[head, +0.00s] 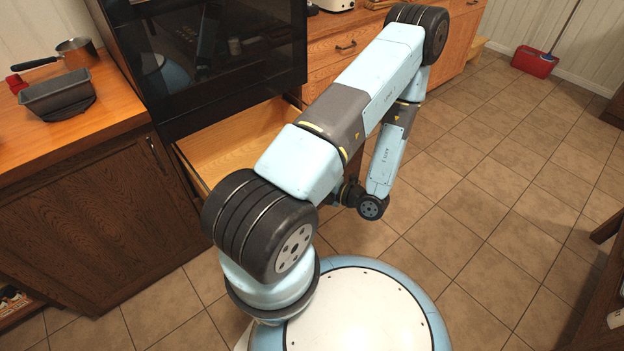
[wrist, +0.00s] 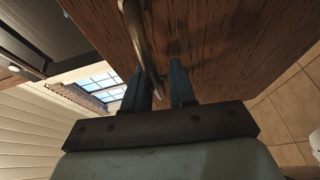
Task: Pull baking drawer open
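The drawer (head: 228,146) below the black oven stands pulled out, with its pale wooden inside showing in the head view. My arm covers its right part and its front. In the wrist view a dark wooden front (wrist: 220,45) fills the upper middle, with a curved metal handle (wrist: 138,25) on it. My gripper (wrist: 160,70) is at this handle with its two fingers apart. The handle runs down between the fingers, close to the left one, and a gap shows towards the right one. In the head view the fingers are hidden behind my arm.
The black oven (head: 205,55) stands above the drawer. To the left is a counter (head: 95,118) with a grey loaf pan (head: 58,97) and a saucepan (head: 75,47). More wooden drawers (head: 335,48) stand to the right. The tiled floor (head: 480,190) is clear on the right.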

